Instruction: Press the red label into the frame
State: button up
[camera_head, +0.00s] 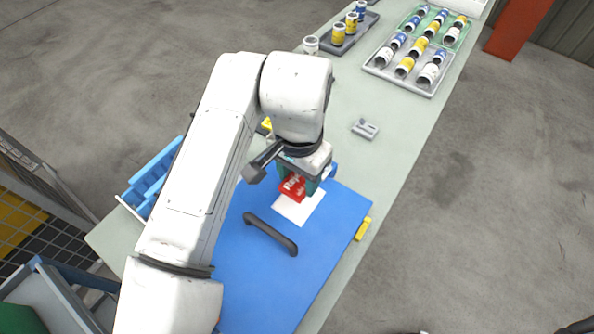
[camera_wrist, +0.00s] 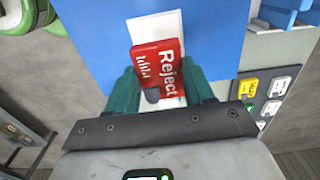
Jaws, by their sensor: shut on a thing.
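The red label (camera_head: 293,187) reads "Reject" and is held between the green fingers of my gripper (camera_head: 306,180). In the wrist view the red label (camera_wrist: 160,68) sits slightly tilted between the fingertips of my gripper (camera_wrist: 170,85). A white rectangle (camera_head: 298,208), likely the frame, lies on the blue panel (camera_head: 330,215) under the label. In the wrist view the white rectangle (camera_wrist: 150,25) shows beyond and beside the label. The label covers part of it. I cannot tell whether label and white area touch.
A dark handle (camera_head: 270,233) stands on the blue panel. A yellow block (camera_head: 363,229) is at its right edge. A small grey piece (camera_head: 365,128) lies on the green table (camera_head: 385,160). Trays of cans (camera_head: 412,65) stand far back. A blue bin (camera_head: 150,180) is at left.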

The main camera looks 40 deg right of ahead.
jog(key=shift+f+b, duration=1.75)
jog(key=shift+f, duration=0.9)
jog(key=shift+s+a, duration=0.1)
jog(key=shift+f, duration=0.45)
jog(key=o, duration=1.1)
jog(key=shift+o, duration=0.5)
jog(key=shift+o, duration=1.2)
